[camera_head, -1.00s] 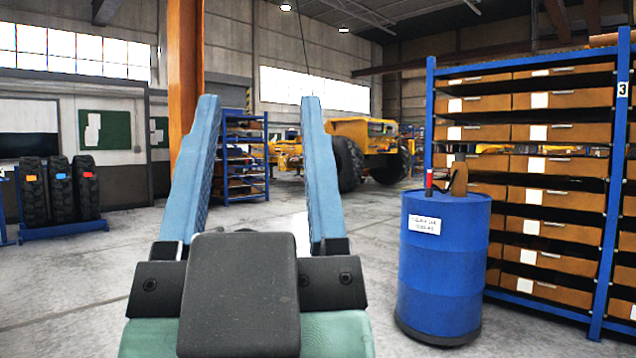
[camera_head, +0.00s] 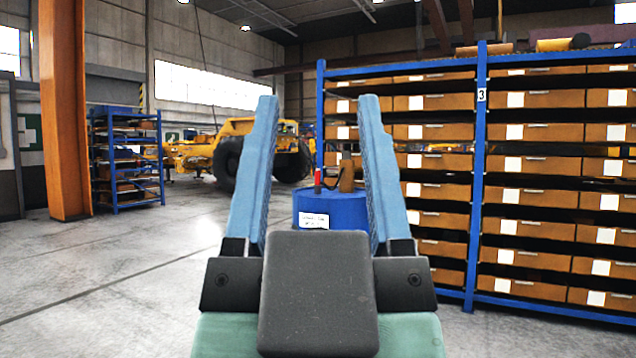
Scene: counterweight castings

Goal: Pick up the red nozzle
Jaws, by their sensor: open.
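The red nozzle (camera_head: 318,178) is a small upright red piece on top of a blue drum (camera_head: 330,203), near the drum's left side. A brown, bottle-like object (camera_head: 347,175) stands right beside it, with a dark curved part between them. My gripper (camera_head: 318,108) is open and empty, its two blue fingers spread wide. The drum and the nozzle show between the fingers, farther off. My gripper hides the lower drum, and a white label shows on the drum's front.
A tall blue shelf rack (camera_head: 478,150) with brown boxes stands behind and right of the drum. An orange column (camera_head: 63,110) and a smaller blue rack (camera_head: 127,160) stand at left. A yellow vehicle (camera_head: 270,150) is in the back. The floor (camera_head: 130,260) at left is clear.

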